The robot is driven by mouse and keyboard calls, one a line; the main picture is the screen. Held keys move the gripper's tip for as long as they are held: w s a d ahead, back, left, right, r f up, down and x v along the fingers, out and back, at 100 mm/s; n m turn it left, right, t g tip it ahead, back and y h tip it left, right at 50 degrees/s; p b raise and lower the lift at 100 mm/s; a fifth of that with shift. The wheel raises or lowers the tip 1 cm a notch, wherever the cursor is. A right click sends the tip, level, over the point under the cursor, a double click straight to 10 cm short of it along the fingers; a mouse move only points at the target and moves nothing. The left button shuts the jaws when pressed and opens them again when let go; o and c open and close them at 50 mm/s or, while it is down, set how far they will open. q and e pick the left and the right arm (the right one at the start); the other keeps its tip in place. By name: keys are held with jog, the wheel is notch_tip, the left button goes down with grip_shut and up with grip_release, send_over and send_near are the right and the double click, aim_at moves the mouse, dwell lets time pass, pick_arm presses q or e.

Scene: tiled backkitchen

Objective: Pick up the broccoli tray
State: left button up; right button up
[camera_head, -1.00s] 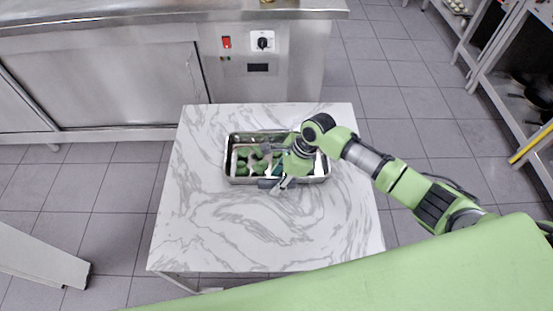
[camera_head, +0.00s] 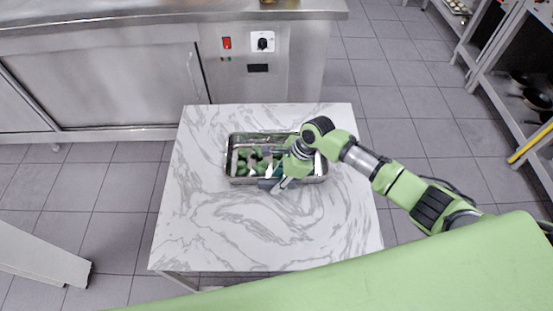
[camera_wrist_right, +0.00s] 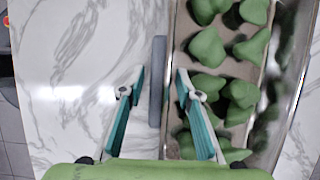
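The broccoli tray (camera_head: 232,168) is a shiny metal rectangular pan on the marble-topped table, holding several green broccoli pieces (camera_head: 243,160). My right gripper (camera_head: 272,184) is at the tray's near long side, and its arm hides the tray's right part. In the right wrist view, the right gripper (camera_wrist_right: 160,74) has its two teal-padded fingers apart. A grey bar (camera_wrist_right: 157,85) along the tray's side (camera_wrist_right: 173,40) lies between them; the fingers look clear of it. The right finger overlaps the tray's edge in that view. My left gripper is not in view.
The marble table (camera_head: 215,235) is otherwise clear around the tray. A steel counter (camera_head: 120,85) with a red switch and a knob stands beyond it. A shelf rack (camera_head: 515,85) stands at the far right, with tiled floor between.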

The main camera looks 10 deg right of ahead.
grip_shut()
jog(key=shift+w, duration=0.1)
